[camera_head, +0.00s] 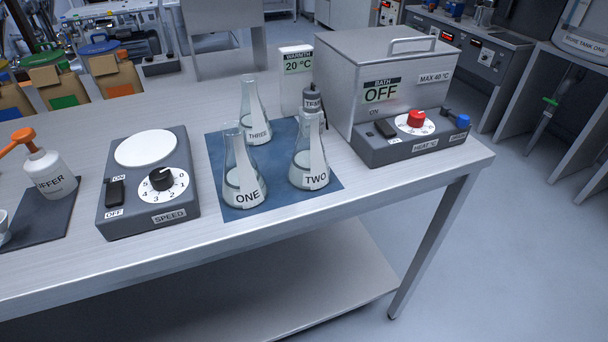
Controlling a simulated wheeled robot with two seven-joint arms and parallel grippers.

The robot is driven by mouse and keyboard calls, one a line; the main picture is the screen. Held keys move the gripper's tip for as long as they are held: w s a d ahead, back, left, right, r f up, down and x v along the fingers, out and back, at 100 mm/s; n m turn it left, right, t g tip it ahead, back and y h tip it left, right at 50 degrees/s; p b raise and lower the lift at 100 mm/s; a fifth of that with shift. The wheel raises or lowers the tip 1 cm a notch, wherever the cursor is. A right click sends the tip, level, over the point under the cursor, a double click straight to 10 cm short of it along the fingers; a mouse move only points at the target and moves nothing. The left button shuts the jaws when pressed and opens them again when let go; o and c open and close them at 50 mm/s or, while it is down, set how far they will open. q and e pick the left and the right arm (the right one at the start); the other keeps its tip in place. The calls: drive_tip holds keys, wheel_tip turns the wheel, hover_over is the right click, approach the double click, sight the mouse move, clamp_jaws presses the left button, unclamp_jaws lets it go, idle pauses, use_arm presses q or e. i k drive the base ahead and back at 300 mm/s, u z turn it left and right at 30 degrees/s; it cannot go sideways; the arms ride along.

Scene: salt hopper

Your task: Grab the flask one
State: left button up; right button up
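Flask one (242,182) is a clear conical glass flask with a white label reading ONE. It stands upright at the front left of a blue mat (272,203) on the metal table. Flask two (310,166), labelled TWO, stands to its right on the same mat. Flask three (255,118), labelled THREE, stands behind them. Flask one and flask two are apart at their bases. Neither of my grippers shows in the head view.
A stirrer plate with a speed dial (150,185) stands left of the mat. A water bath (385,85) marked OFF stands to the right, near the table's (90,262) right end. A buffer pump bottle (47,172) is at far left. Bare table lies in front of the mat.

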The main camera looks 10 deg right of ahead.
sight(244, 186)
drive_tip(key=k, duration=1.1)
drive_tip(key=u, duration=0.65)
drive_tip(key=i, duration=0.85)
drive_tip(key=u, duration=0.3)
